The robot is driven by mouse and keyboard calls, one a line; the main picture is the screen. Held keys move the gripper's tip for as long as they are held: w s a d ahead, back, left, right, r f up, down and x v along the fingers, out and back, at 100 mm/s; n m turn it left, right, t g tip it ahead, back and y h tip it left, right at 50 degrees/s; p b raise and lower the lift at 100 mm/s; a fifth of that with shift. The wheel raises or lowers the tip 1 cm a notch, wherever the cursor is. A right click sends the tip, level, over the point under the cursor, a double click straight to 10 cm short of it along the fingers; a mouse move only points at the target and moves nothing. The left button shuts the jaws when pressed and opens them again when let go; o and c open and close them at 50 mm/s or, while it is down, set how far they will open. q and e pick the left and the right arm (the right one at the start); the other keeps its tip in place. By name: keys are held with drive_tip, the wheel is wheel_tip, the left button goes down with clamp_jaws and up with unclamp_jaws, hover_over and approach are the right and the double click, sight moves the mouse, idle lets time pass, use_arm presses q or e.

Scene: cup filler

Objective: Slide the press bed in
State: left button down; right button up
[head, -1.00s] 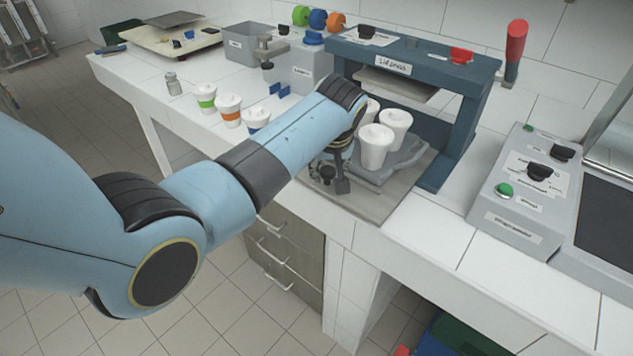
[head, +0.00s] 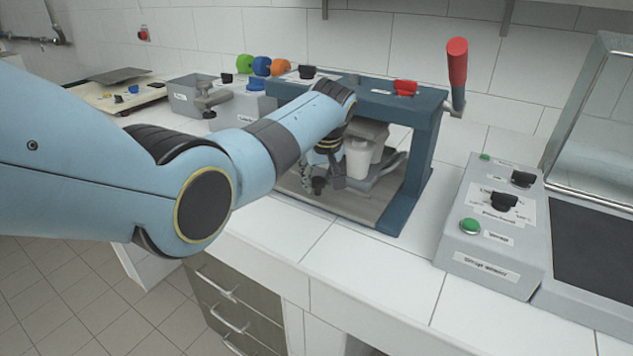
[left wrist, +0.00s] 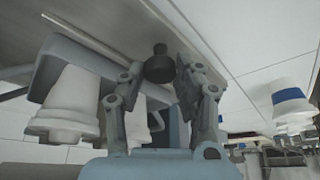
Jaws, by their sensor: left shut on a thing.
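The lid press is a dark blue frame (head: 418,165) on the white counter. Its grey bed (head: 385,170) lies between the posts, partly hidden by my arm. A white cup (head: 358,158) stands on the bed under the press; white cups (left wrist: 68,100) also show in the left wrist view, which is upside down. My left gripper (head: 328,186) is at the front of the bed, low over the base plate (head: 365,208). In the left wrist view its fingers (left wrist: 157,80) are shut on the bed's dark knob (left wrist: 158,62). My right gripper is out of view.
The press's red-handled lever (head: 457,72) stands upright at its right. A grey control box (head: 490,225) with a green button is farther right. Grey bins (head: 195,98) and a scale (head: 120,92) are at the left back. The counter before the press is clear.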

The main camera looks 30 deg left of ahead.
use_arm(q)
drive_tip(key=shift+w+r, duration=0.2)
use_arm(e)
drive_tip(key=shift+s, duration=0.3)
use_arm(q)
drive_tip(key=c, duration=1.4)
unclamp_jaws()
drive_tip(key=o, duration=0.4)
drive_tip(key=shift+w+f, duration=0.15)
drive_tip(key=shift+f, duration=0.05)
drive_tip(key=shift+o, duration=0.2)
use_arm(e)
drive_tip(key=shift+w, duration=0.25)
use_arm(q)
drive_tip(key=shift+s+d+r, duration=0.1)
drive_tip(key=shift+s+r, duration=0.1)
drive_tip(key=v, duration=1.1)
drive_tip(key=shift+r, duration=0.25)
drive_tip(key=shift+d, duration=0.1)
